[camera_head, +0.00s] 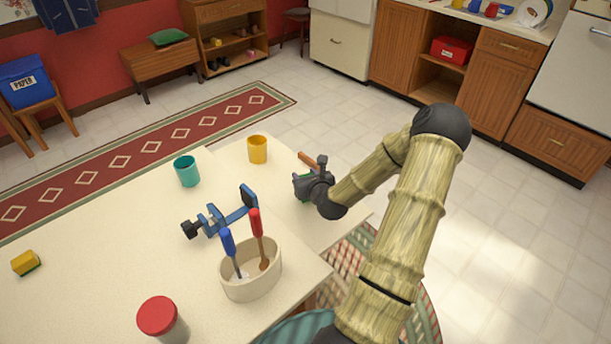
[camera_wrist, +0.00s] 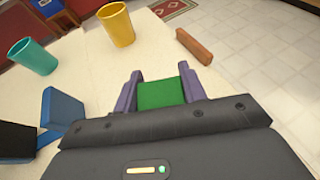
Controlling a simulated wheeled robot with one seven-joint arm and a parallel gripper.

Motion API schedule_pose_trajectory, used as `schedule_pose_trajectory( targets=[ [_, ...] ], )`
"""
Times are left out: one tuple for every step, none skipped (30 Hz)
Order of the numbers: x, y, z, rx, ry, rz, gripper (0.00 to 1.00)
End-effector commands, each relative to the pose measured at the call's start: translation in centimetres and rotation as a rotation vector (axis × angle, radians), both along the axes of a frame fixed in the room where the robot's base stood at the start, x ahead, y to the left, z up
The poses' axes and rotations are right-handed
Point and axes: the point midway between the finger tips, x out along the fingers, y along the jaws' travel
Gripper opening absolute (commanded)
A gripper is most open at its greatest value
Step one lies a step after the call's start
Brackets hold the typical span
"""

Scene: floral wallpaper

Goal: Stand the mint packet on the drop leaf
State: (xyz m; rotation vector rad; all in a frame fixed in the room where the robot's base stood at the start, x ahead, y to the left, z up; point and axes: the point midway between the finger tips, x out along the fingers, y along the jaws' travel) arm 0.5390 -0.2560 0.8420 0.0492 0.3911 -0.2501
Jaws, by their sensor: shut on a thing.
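My gripper (camera_head: 303,184) is over the pale drop leaf (camera_head: 262,184) at the right end of the table. In the wrist view its two purple-grey fingers (camera_wrist: 161,94) are closed on a green block-like packet (camera_wrist: 161,93), which I take as the mint packet. Only its green face shows there; in the head view it is mostly hidden by my gripper. I cannot tell whether its bottom touches the leaf.
A yellow cup (camera_head: 257,149) and a brown bar (camera_head: 308,160) are on the leaf beyond my gripper. A teal cup (camera_head: 187,171), blue clamp (camera_head: 222,217), utensil pot (camera_head: 250,275), red-lidded jar (camera_head: 160,322) and yellow sponge (camera_head: 25,263) occupy the table.

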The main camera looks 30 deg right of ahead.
Motion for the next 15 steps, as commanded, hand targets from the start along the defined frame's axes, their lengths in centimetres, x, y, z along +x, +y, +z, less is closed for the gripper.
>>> schedule_pose_trajectory(
  targets=[
    [0.00, -0.02, -0.22, 0.001, 0.000, 0.000, 0.19],
    [0.00, -0.02, -0.30, 0.001, 0.000, 0.000, 0.19],
    [0.00, -0.01, -0.39, 0.001, 0.000, 0.000, 0.19],
    [0.00, -0.01, -0.47, 0.001, 0.000, 0.000, 0.19],
    [0.00, -0.01, -0.54, 0.001, 0.000, 0.000, 0.19],
    [0.00, -0.01, -0.64, 0.001, 0.000, 0.000, 0.19],
    [0.00, -0.01, -0.70, 0.002, 0.000, -0.001, 0.19],
    [0.00, -0.01, -0.78, 0.002, 0.000, -0.001, 0.19],
    [0.00, -0.01, -0.88, 0.002, 0.000, -0.001, 0.19],
    [0.00, -0.01, -0.77, 0.001, 0.000, 0.000, 0.47],
    [0.00, -0.01, -0.75, 0.001, 0.000, 0.000, 0.53],
    [0.00, -0.01, -0.75, 0.001, 0.000, 0.000, 0.61],
    [0.00, -0.01, -0.75, 0.001, 0.000, 0.000, 0.63],
    [0.00, -0.01, -0.75, 0.001, 0.000, 0.000, 0.63],
    [0.00, -0.01, -0.75, 0.001, 0.000, 0.000, 0.63]
  ],
)
